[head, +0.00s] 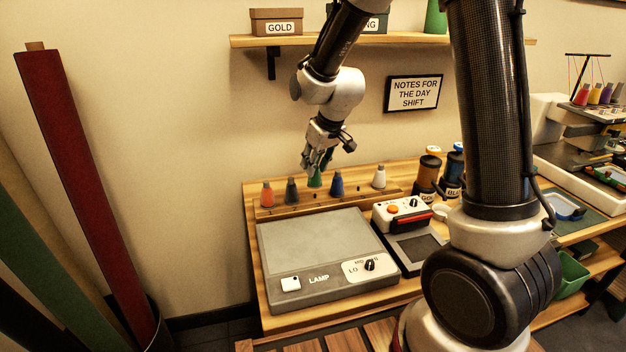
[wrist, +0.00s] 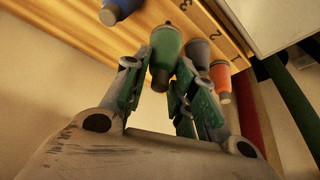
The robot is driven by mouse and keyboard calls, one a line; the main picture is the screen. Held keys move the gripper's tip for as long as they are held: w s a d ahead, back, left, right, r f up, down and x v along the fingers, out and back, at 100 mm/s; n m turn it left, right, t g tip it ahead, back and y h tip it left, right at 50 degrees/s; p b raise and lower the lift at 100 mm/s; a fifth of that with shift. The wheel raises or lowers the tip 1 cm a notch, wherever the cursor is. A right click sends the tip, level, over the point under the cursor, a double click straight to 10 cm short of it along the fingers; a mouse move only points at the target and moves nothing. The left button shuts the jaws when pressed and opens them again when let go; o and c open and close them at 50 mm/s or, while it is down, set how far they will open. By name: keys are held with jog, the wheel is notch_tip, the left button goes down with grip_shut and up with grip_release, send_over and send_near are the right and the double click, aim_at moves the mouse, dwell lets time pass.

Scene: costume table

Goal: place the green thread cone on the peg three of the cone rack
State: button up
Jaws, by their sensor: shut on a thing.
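The green thread cone (wrist: 166,48) is between the fingers of my gripper (wrist: 158,68) in the wrist view, small end toward me. My gripper is shut on it. In the head view the green cone (head: 315,181) is upright at the cone rack (head: 300,207), in line with the other cones, under my gripper (head: 317,167). It stands between a dark grey-blue cone (head: 291,191) and a blue cone (head: 337,185). Numbers on the rack show in the wrist view; the green cone is by the third place. Its base and the peg are hidden, so I cannot tell if it is seated.
An orange cone (head: 266,195) stands at the rack's left end and a white cone (head: 379,178) toward its right. A grey lamp box (head: 315,245) is in front of the rack.

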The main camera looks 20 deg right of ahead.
aim_at(315, 176)
jog(key=shift+f, duration=2.1)
jog(key=shift+f, duration=0.1)
jog(key=o, duration=1)
jog(key=shift+c, duration=0.2)
jog(key=v, duration=1.1)
jog(key=s+d+r+m, duration=0.1)
jog(key=s+d+r, duration=0.2)
jog(key=s, duration=0.5)
jog(key=s+d+r+m+h, duration=0.1)
jog(key=s+d+r+m, duration=0.1)
jog(key=s+d, duration=0.3)
jog(key=s+d+r+m, duration=0.1)
jog(key=s+d+r, duration=0.4)
jog(key=s, duration=0.8)
jog(key=shift+s+m+h, duration=0.2)
jog(key=shift+m+h, duration=0.1)
jog(key=shift+h, duration=0.1)
jog(key=shift+d, duration=0.1)
